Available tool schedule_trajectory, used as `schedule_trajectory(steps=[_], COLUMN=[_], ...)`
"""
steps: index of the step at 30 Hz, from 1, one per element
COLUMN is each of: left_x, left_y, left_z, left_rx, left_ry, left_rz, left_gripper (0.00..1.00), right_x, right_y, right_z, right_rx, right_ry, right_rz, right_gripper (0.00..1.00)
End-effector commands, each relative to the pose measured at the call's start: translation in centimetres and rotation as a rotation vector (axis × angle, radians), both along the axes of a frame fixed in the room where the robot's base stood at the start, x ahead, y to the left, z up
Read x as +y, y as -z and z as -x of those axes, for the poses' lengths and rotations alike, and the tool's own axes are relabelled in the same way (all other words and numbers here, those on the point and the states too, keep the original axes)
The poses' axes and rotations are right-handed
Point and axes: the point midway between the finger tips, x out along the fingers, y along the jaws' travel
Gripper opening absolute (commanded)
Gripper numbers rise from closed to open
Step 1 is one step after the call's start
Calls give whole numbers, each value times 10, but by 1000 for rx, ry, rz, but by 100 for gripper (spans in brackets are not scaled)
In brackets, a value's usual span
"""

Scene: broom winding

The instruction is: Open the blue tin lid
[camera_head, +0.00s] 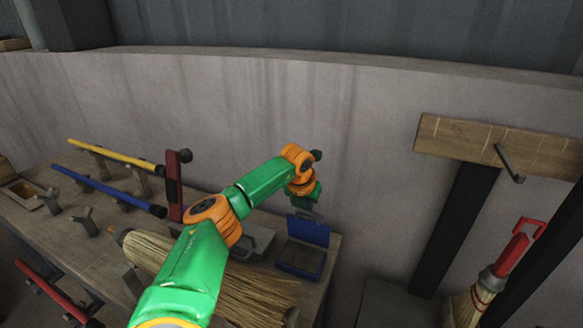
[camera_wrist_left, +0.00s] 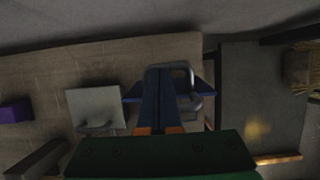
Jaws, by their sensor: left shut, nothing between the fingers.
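The blue tin (camera_head: 299,260) stands near the right end of the bench. Its lid (camera_head: 308,231) is raised at the back, tilted up against the wall side. My left gripper (camera_head: 307,212) is shut and empty, just above the lid's top edge; I cannot tell whether it touches. In the left wrist view my shut fingers (camera_wrist_left: 167,75) cover the middle of the blue tin (camera_wrist_left: 208,92), so only blue parts at both sides show. My right gripper is not in view.
A grey tin (camera_wrist_left: 95,105) with a handle lies beside the blue one. A straw broom head (camera_head: 235,290) lies on the bench under my left arm. Yellow and blue handles (camera_head: 105,190) rest on stands at left. The wall rises close behind the bench.

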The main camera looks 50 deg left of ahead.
Motion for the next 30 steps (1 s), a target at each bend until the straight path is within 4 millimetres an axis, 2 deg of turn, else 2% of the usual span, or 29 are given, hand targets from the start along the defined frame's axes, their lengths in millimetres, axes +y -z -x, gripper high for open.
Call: schedule_trajectory(steps=[12,30], left_x=[6,7], left_y=[3,3], left_z=[-14,-15], left_rx=[1,0], left_ry=[0,0], left_rz=[0,0], left_gripper=[0,0], right_x=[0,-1], right_y=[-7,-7], right_z=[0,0], right_rx=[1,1], right_ry=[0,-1], right_rz=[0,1], right_gripper=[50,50])
